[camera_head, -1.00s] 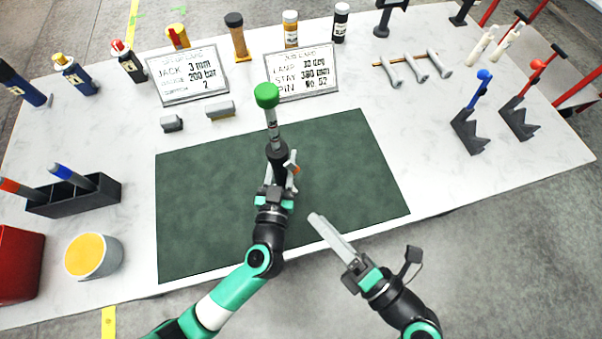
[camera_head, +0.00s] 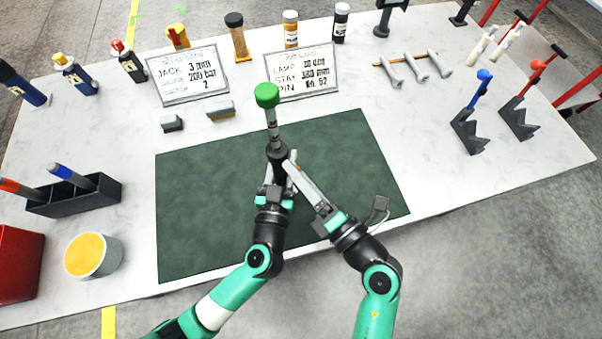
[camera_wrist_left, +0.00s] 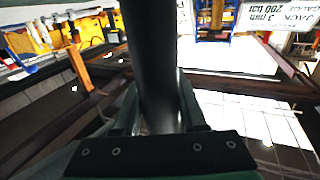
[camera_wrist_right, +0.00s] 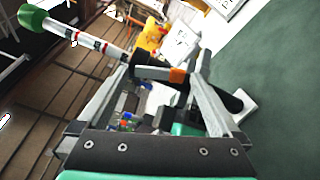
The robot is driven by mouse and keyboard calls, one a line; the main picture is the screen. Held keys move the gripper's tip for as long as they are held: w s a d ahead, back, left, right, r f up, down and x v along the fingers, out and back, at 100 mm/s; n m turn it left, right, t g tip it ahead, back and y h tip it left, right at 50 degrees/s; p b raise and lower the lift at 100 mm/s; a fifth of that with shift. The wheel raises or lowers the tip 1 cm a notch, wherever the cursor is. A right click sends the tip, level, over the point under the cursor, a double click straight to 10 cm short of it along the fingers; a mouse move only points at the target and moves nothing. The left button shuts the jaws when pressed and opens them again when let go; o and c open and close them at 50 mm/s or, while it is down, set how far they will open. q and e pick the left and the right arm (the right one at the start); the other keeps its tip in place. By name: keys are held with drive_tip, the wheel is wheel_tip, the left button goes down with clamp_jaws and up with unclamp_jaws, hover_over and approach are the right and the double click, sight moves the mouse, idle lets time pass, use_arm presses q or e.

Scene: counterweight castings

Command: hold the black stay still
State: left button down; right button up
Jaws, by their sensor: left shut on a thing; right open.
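The black stay (camera_head: 277,153) stands over the green mat, with a grey rod and a green knob (camera_head: 267,94) at its top. My left gripper (camera_head: 275,185) is shut on its black body, which fills the space between the jaws in the left wrist view (camera_wrist_left: 150,60). My right gripper (camera_head: 290,165) is open close beside the stay. In the right wrist view the stay's black body (camera_wrist_right: 152,72) crosses near the tips of the open fingers, with an orange patch beside it. Whether the right fingers touch it I cannot tell. The stay's lower end is hidden by my grippers.
The green mat (camera_head: 350,160) is otherwise clear. A black pen holder (camera_head: 75,196) and a yellow-filled pot (camera_head: 93,256) stand left. Two dark brackets with levers (camera_head: 470,132) stand right.

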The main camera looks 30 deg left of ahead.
drive_tip(key=shift+a, duration=0.1)
drive_tip(key=c, duration=1.2)
drive_tip(key=shift+o, duration=0.2)
drive_tip(key=shift+s+a+f+m, duration=0.1)
drive_tip(key=shift+m, duration=0.5)
drive_tip(key=shift+s+f+m, duration=0.1)
drive_tip(key=shift+m, duration=0.5)
drive_tip(key=o, duration=1.2)
drive_tip(key=shift+c, duration=0.2)
drive_tip(key=v, duration=1.2)
drive_tip(key=shift+r, duration=0.15)
